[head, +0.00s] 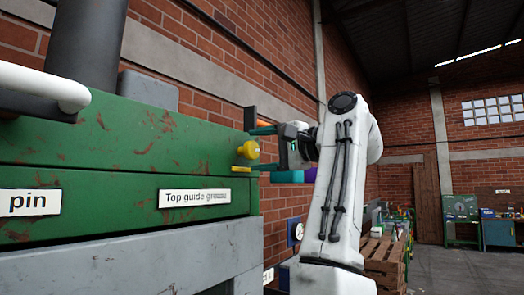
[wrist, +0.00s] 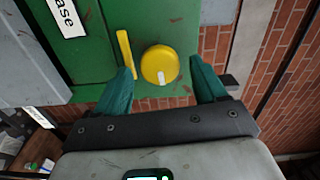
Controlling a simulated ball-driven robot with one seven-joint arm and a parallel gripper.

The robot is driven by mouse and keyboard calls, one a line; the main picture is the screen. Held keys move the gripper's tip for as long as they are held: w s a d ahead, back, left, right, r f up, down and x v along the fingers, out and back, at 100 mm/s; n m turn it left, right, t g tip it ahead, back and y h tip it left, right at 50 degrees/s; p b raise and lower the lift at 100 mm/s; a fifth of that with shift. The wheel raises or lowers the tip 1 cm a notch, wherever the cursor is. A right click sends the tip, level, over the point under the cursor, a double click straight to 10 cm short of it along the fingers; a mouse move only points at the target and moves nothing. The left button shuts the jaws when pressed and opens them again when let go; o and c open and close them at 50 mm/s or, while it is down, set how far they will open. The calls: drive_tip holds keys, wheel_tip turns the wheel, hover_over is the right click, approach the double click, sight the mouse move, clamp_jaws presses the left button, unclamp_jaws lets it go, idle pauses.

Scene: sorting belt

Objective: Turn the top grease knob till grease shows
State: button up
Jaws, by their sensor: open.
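The yellow round grease knob (head: 247,149) sits on the end of the green machine, near the label "Top guide grease" (head: 194,197). In the wrist view the knob (wrist: 159,62) faces me, with a white mark at its lower edge. A flat yellow strip (wrist: 125,53) stands beside it on the left. My gripper (head: 262,153) is open, its teal fingers pointing at the knob. In the wrist view my gripper (wrist: 161,66) has one finger either side of the knob, with a gap on both sides. I see no grease around the knob.
The green machine body (head: 110,135) fills the left, with a white rail (head: 45,83) and a "pin" label (head: 28,203). A brick wall (head: 290,85) runs close behind my arm. Wooden pallets (head: 382,258) stand behind on the right; the floor at far right is open.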

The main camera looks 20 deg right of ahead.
drive_tip(key=shift+s+d+f+b, duration=0.1)
drive_tip(key=shift+s+d+b, duration=0.2)
drive_tip(key=shift+s+b, duration=0.15)
drive_tip(key=b+v, duration=0.3)
drive_tip(key=v, duration=0.6)
drive_tip(key=shift+s+d+b, duration=0.2)
drive_tip(key=shift+s+b, duration=0.1)
drive_tip(key=shift+b, duration=0.05)
